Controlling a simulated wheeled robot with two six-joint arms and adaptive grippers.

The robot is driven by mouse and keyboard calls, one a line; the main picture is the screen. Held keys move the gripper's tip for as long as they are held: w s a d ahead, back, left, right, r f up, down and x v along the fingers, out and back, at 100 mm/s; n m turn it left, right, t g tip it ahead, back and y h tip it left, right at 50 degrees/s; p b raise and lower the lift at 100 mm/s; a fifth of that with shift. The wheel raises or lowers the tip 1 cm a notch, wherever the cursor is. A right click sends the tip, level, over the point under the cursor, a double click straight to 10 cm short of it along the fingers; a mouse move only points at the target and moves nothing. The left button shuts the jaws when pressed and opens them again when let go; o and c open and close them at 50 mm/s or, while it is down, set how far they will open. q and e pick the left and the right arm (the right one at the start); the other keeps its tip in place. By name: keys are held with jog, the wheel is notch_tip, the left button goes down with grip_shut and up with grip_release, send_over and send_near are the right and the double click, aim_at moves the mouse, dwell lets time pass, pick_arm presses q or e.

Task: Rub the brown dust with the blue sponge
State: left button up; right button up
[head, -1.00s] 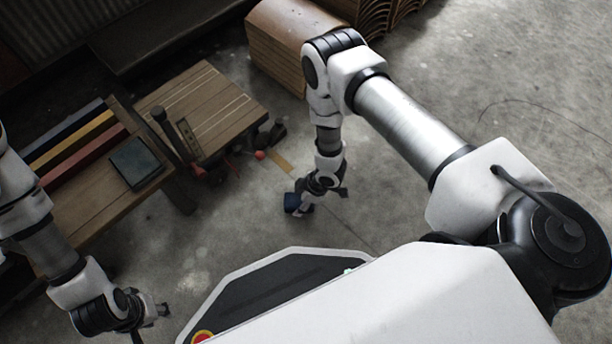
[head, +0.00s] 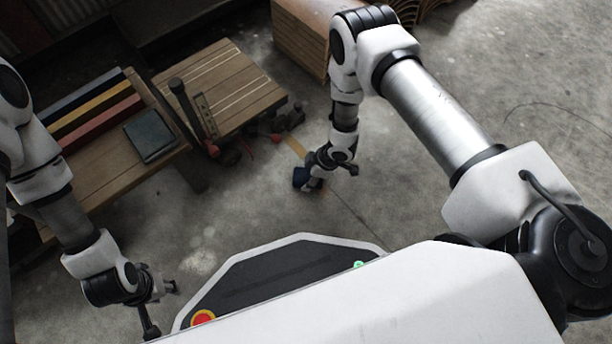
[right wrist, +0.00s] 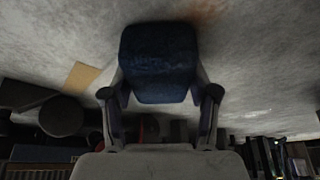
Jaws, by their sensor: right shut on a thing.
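My right gripper (right wrist: 160,105) is shut on the blue sponge (right wrist: 158,60), a dark blue block held between its two fingers. In the head view the sponge (head: 303,178) is low over the grey floor, at the end of my right arm; I cannot tell whether it touches the floor. A reddish-brown patch, seemingly the brown dust (right wrist: 208,10), shows on the floor at the top of the right wrist view, beyond the sponge and partly cut off. My left gripper (head: 168,288) hangs empty at lower left, with its jaws unclear.
A tan strip (head: 295,147) lies on the floor close to the sponge. Dark tools (head: 270,128) lie beyond it. A wooden bench (head: 240,85) and a table with a dark green book (head: 150,135) stand left. Open floor lies to the right.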

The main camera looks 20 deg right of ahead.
aim_at(318, 184)
jog(key=s+p, duration=0.1)
jog(key=s+d+p, duration=0.1)
jog(key=s, duration=0.1)
jog(key=shift+s+d, duration=0.1)
jog(key=shift+s, duration=0.15)
jog(key=s+p, duration=0.1)
jog(key=s+d+p, duration=0.1)
jog(key=s, duration=0.1)
jog(key=shift+s+d+r+p, duration=0.1)
jog(key=shift+p, duration=0.2)
jog(key=shift+s, duration=0.25)
jog(key=shift+s+d+p, duration=0.3)
jog(key=shift+s+p, duration=0.3)
jog(key=shift+p, duration=0.05)
jog(key=shift+s+d+r+p, duration=0.1)
jog(key=shift+s+d+p, duration=0.2)
jog(key=shift+s+p, duration=0.4)
jog(key=shift+s+d, duration=0.1)
jog(key=shift+s, duration=0.25)
